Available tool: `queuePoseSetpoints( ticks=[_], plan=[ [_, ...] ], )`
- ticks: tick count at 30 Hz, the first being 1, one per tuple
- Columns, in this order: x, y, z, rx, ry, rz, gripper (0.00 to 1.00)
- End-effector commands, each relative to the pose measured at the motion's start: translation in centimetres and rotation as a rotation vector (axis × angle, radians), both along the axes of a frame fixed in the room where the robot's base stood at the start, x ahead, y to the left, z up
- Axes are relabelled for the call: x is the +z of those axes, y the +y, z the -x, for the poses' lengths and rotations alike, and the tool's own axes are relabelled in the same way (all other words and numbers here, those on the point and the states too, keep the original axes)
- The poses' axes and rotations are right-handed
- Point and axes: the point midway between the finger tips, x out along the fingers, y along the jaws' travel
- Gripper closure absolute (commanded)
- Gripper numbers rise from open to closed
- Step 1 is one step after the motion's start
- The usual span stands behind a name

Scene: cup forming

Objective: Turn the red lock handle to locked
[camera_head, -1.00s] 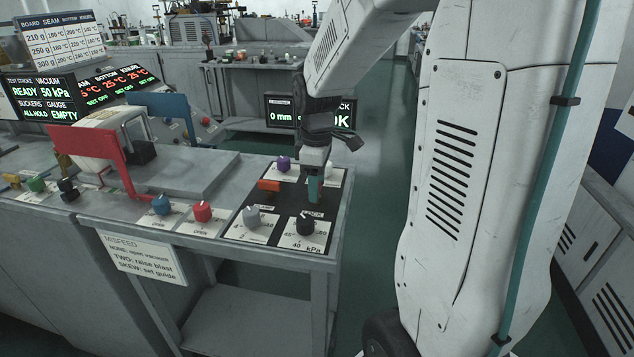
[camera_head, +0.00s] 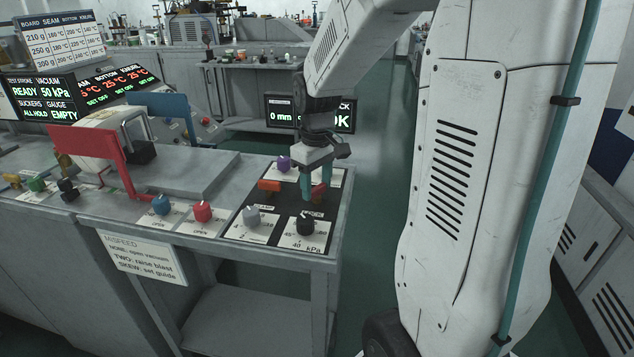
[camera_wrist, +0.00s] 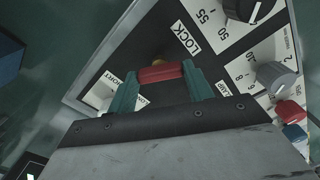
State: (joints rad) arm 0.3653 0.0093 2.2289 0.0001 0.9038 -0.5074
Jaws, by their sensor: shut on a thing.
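The red lock handle (camera_wrist: 160,73) lies between the two teal fingers of my gripper (camera_wrist: 163,88) in the wrist view, beside the printed word LOCK. My gripper is shut on it. In the head view the handle (camera_head: 318,192) shows as a small red piece by the right finger, and my gripper (camera_head: 313,188) reaches down to the black panel (camera_head: 269,222) on the bench corner. The part of the panel under the handle is mostly hidden, so I cannot tell which position it points to.
Red (camera_head: 202,211) and blue (camera_head: 161,204) knobs sit further left. A red bracket (camera_head: 116,160) stands beyond them. Open floor lies right of the bench.

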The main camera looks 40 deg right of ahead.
Motion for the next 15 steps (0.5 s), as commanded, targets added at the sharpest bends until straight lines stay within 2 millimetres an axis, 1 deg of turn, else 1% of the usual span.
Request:
queuePoseSetpoints(
  ticks=[15],
  plan=[
    [0.07, -0.02, -0.04, -0.49, -0.002, 0.001, 0.72]
  ],
)
